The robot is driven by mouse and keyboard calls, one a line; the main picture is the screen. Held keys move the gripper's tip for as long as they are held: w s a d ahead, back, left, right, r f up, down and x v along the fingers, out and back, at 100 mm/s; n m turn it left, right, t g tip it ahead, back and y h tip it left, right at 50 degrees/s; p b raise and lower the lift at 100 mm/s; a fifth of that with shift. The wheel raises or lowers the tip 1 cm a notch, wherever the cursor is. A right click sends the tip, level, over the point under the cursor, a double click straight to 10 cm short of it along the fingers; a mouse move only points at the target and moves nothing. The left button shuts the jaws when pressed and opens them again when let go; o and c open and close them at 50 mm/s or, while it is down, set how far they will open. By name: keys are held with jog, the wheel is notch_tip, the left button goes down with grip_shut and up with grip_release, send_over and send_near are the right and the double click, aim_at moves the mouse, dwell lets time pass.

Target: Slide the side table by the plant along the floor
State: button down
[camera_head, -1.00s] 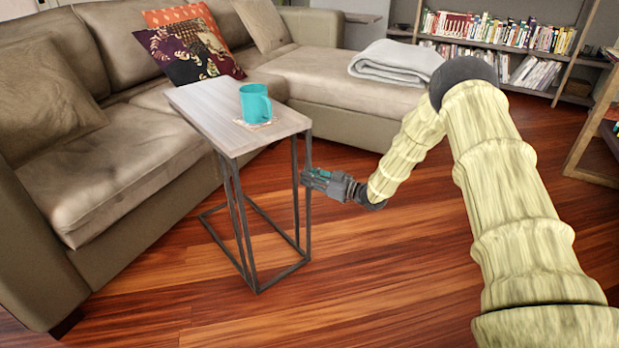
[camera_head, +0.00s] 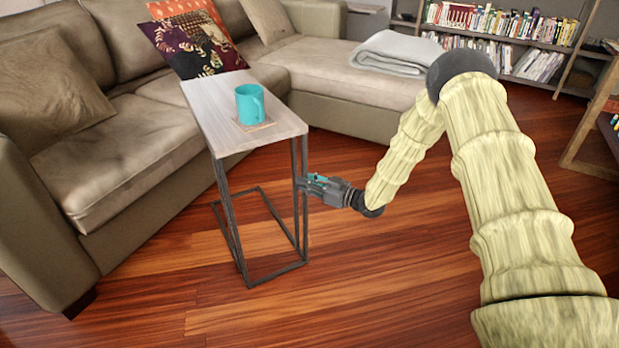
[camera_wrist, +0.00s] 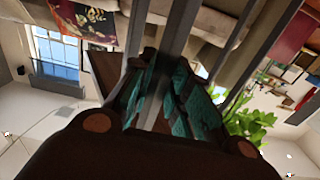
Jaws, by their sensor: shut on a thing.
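The side table (camera_head: 228,118) has a pale wood top and a thin dark metal frame. It stands upright on the wood floor in front of the sofa, its top overlapping the sofa seat in the head view. My gripper (camera_head: 305,184) is shut on the table's right-hand metal leg, below the top. In the wrist view the teal finger pads (camera_wrist: 165,95) close around a grey metal bar (camera_wrist: 172,60). A green plant (camera_wrist: 250,122) shows at the right of the wrist view.
The beige sofa (camera_head: 120,150) runs along the left and back, with a folded grey blanket (camera_head: 395,54) on its far section. A bookshelf (camera_head: 505,42) stands at the back. A wooden stand (camera_head: 590,125) is at the right edge. The floor in front is clear.

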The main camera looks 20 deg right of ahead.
jog(key=shift+s+a+f, duration=0.1)
jog(key=shift+s+a, duration=0.15)
jog(key=shift+s, duration=0.3)
jog(key=shift+s+a+f, duration=0.1)
jog(key=shift+s+a, duration=0.15)
jog(key=shift+s, duration=0.25)
jog(key=shift+a, duration=0.1)
